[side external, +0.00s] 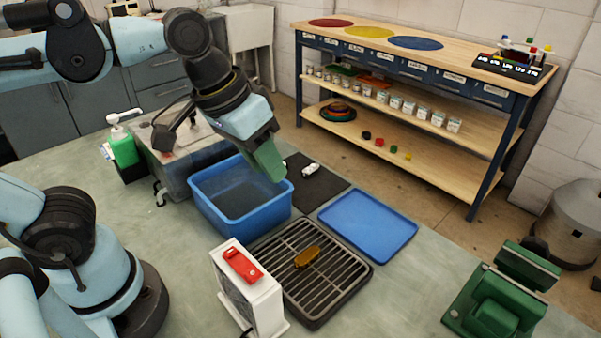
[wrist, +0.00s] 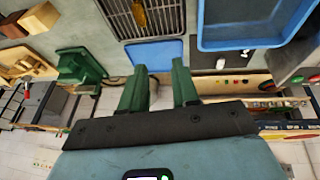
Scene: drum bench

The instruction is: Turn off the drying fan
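The drying fan (side external: 250,295) is a white box standing upright at the front of the bench in the side external view, beside the rack. A red switch (side external: 242,266) sits on its top; I cannot tell which position it is in. The fan does not show in the wrist view. My gripper (side external: 268,163) hangs above the far right part of the blue bin, well behind the fan and apart from it. Its two green fingers (wrist: 158,88) are spread with an empty gap between them in the wrist view.
A black rack (side external: 325,283) with an amber piece (side external: 307,257) lies right of the fan. A blue bin (side external: 240,208), a flat blue tray (side external: 368,225) and a dark mat (side external: 315,187) lie behind. A green vise (side external: 505,290) stands at right.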

